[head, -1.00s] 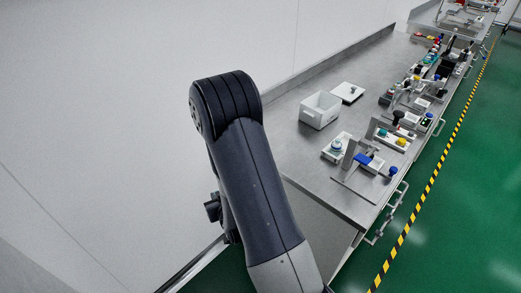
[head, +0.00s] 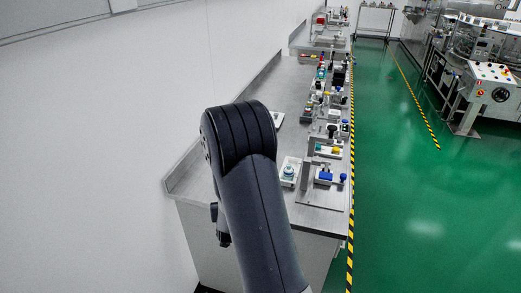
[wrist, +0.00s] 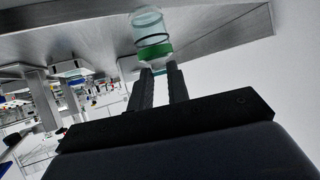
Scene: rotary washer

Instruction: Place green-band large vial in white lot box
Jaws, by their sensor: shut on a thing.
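The green-band large vial (wrist: 151,34) is clear with a green band near its gripped end, in the wrist view. My gripper (wrist: 159,70) is shut on it at the banded end, and the vial sticks out beyond the fingertips. In the head view my dark arm stands in front of the steel bench, and the gripper and vial are not visible there. The white lot box is not visible in the head view now; my arm covers that part of the bench.
The steel bench (head: 187,178) runs away along the wall. A white plate (head: 277,119) shows partly beside my arm. A white fixture (head: 289,172) and a blue-handled fixture (head: 324,177) stand near the front right. Green floor (head: 420,200) is open on the right.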

